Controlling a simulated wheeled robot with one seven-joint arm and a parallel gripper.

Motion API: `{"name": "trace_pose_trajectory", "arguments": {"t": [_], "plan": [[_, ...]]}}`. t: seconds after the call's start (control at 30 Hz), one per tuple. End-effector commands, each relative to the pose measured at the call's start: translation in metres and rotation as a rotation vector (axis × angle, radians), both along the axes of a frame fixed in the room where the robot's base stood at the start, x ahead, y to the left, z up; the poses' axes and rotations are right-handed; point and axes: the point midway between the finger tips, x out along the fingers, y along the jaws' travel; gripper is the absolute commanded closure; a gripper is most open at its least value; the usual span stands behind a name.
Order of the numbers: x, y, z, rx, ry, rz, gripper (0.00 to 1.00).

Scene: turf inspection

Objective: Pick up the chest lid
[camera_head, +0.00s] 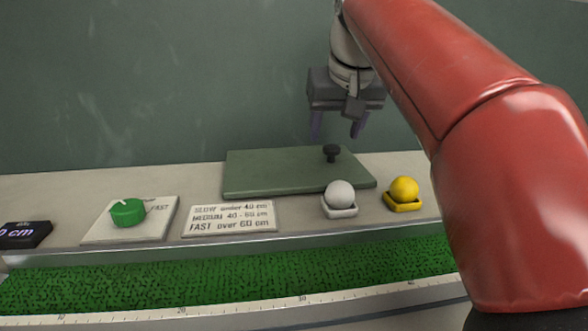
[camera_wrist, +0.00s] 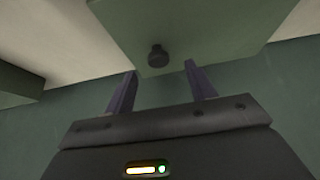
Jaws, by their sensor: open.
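The chest lid (camera_head: 265,171) is a flat green board with a dark round knob (camera_head: 332,152) near its right end. It lies on the pale counter in the head view. My gripper (camera_head: 337,133) is open and empty, above the lid and close to the knob. In the wrist view the lid (camera_wrist: 205,22) fills the upper middle. The knob (camera_wrist: 157,56) shows just beyond and between the two fingertips (camera_wrist: 160,70), not touching them. What lies under the lid is hidden.
In front of the lid sit a white ball (camera_head: 339,194) and a yellow ball (camera_head: 404,189) in small holders. A printed speed card (camera_head: 230,218), a plate with a green dial (camera_head: 128,211) and a dark display (camera_head: 24,234) stand left. A green turf strip (camera_head: 220,272) with a ruler runs along the front.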

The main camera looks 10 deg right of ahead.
Motion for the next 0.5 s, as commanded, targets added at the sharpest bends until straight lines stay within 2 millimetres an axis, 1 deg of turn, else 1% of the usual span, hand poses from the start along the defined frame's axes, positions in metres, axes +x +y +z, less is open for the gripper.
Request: {"name": "trace_pose_trajectory", "arguments": {"t": [0.03, 0.1, 0.23, 0.33, 0.5], "plan": [[0.004, -0.001, -0.009, 0.000, 0.002, -0.001, 0.45], [0.010, -0.002, -0.019, 0.000, 0.003, -0.001, 0.45], [0.019, -0.002, -0.033, 0.000, 0.002, 0.000, 0.45], [0.022, -0.002, -0.037, 0.000, 0.000, -0.001, 0.45], [0.023, -0.002, -0.037, 0.000, -0.001, -0.001, 0.45]]}}
